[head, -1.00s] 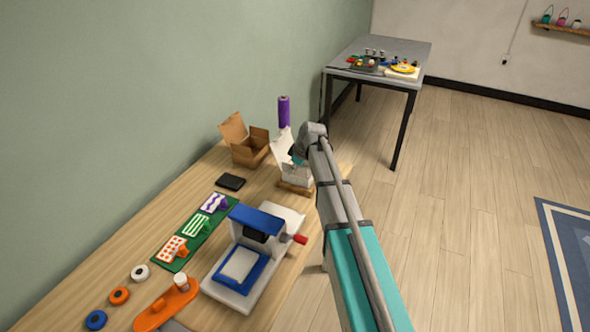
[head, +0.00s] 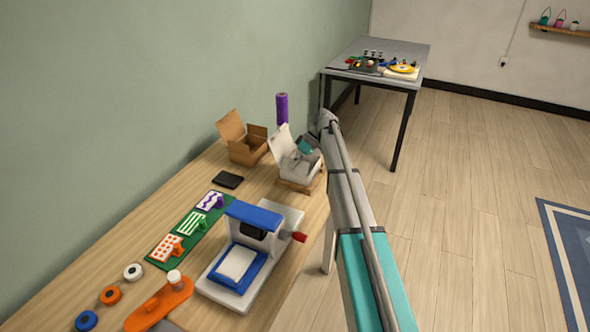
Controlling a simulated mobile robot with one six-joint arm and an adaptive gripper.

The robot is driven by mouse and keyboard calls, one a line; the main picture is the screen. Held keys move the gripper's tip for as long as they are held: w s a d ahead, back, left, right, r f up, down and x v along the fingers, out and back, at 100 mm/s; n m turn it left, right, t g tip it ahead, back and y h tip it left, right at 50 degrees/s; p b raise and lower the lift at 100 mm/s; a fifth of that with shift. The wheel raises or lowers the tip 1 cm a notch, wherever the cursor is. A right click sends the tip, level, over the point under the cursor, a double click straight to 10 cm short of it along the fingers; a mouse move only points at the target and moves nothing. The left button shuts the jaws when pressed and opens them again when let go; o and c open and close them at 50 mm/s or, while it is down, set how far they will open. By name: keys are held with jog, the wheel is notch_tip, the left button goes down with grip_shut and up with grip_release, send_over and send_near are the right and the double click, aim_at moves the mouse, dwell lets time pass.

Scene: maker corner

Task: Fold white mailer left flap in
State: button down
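The white mailer (head: 281,143) is an open box on a small wooden stand (head: 297,187) near the far right edge of the workbench. Its tall white panel stands up at the left and back. My gripper (head: 304,150) is at the mailer, over its opening or right side, with a teal part showing. The fingertips are too small and hidden to tell whether they are open or touch a flap. The mailer's left flap cannot be made out clearly, and my gripper and arm cover part of the box.
An open brown box (head: 245,148) stands left of the mailer, and a purple roll (head: 282,108) behind it. A black flat item (head: 228,180), a green stamp mat (head: 158,255) and a blue-white press (head: 243,262) with a red handle are nearer. A grey table (head: 395,52) stands farther back.

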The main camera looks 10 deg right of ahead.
jog(key=shift+w+f+g+y+b, duration=0.15)
jog(key=shift+g+y+b, duration=0.15)
jog(key=shift+b, duration=0.1)
jog(key=shift+d, duration=0.1)
jog(key=c, duration=0.9)
grip_release()
jog(key=shift+o, duration=0.2)
